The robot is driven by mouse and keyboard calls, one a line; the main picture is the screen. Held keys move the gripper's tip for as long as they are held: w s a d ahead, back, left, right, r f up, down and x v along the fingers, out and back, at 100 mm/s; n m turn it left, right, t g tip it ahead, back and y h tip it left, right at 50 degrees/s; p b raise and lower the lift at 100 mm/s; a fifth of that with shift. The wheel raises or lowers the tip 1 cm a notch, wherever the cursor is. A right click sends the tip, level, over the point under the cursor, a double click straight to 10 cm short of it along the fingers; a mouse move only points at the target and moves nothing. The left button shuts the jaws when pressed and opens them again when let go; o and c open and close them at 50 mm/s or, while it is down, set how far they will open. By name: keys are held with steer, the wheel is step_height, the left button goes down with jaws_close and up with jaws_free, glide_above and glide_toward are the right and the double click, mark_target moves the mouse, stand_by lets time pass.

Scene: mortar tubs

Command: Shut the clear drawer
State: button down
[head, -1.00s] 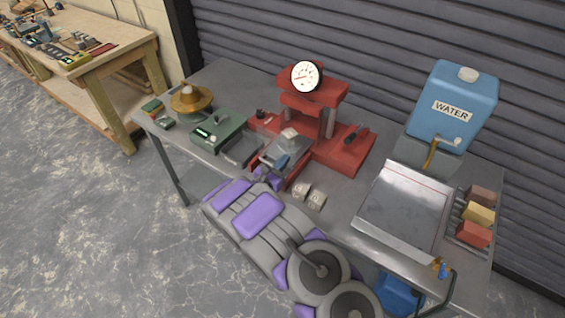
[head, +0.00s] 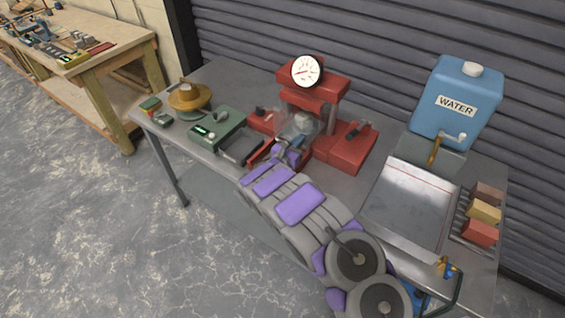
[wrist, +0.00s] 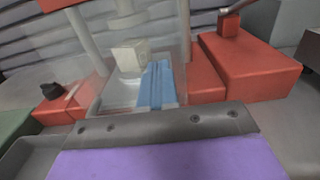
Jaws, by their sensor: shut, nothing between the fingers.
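The clear drawer (head: 299,126) sits between the columns of the red press (head: 345,150), under its dial. In the wrist view the clear drawer (wrist: 112,92) has see-through walls and holds a pale cube (wrist: 130,56) and a blue piece (wrist: 157,85). My gripper (head: 290,152) is shut and empty at the drawer's front, above the table. In the wrist view its grey and purple end (wrist: 165,124) hides the drawer's front edge, so I cannot tell whether they touch or whether a gap is left.
A green device (head: 218,130) and a brass-coloured round piece (head: 188,97) stand left of the press. On the right are a metal tray (head: 410,205), a blue water tank (head: 458,100) and a rack of coloured blocks (head: 485,212). A shutter stands behind the table.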

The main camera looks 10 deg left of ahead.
mark_target(306, 133)
steer(key=b+x, duration=0.1)
steer(key=x, duration=0.3)
steer(key=shift+d, duration=0.15)
steer(key=shift+w+r, duration=0.1)
steer(key=shift+r, duration=0.25)
